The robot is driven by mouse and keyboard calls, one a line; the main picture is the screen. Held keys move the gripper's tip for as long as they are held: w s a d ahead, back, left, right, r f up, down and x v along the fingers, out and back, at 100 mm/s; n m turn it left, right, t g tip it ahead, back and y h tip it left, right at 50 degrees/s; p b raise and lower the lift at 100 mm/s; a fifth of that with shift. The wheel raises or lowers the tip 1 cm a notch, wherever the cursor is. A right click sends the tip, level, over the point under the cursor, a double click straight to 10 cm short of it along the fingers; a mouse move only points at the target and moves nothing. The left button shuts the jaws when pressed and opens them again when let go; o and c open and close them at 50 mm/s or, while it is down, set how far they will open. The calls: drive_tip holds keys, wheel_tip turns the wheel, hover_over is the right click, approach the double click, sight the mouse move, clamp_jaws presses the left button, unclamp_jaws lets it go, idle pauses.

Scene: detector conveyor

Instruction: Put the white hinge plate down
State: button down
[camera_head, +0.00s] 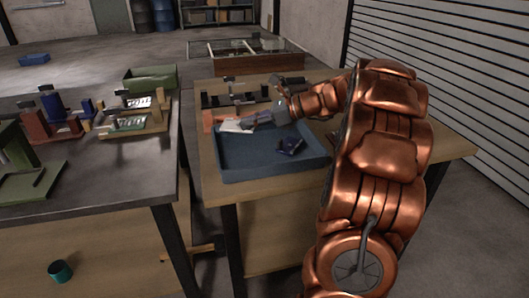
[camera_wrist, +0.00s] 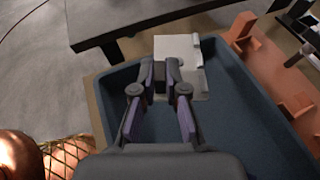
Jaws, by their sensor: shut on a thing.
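The white hinge plate (camera_head: 230,127) is at the far left corner of the blue tray (camera_head: 262,173) in the head view. In the wrist view the plate (camera_wrist: 181,50) extends beyond my fingertips, with a raised knuckle along its right side. My gripper (camera_head: 250,119) is shut on the plate's near edge; its fingers also show in the wrist view (camera_wrist: 160,75). The plate overlaps the tray's rim and inside in the picture. I cannot tell whether it touches the tray.
A dark blue part (camera_head: 290,146) lies in the tray. An orange fixture (camera_head: 214,116) stands just behind the tray, beside the plate. A dark rack (camera_head: 232,98) is farther back. The grey table (camera_head: 90,184) at left bears several fixtures and a green bin (camera_head: 150,80).

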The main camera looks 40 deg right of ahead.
sight(252, 160)
drive_tip(key=shift+w+d+f, duration=0.15)
drive_tip(key=shift+f, duration=0.2)
drive_tip(key=shift+f+b, duration=0.85)
drive_tip(key=shift+f, duration=3.75)
drive_tip(key=shift+f, duration=0.1)
drive_tip(key=c, duration=1.2)
unclamp_jaws()
drive_tip(key=p+v, duration=0.1)
drive_tip(key=v, duration=1.1)
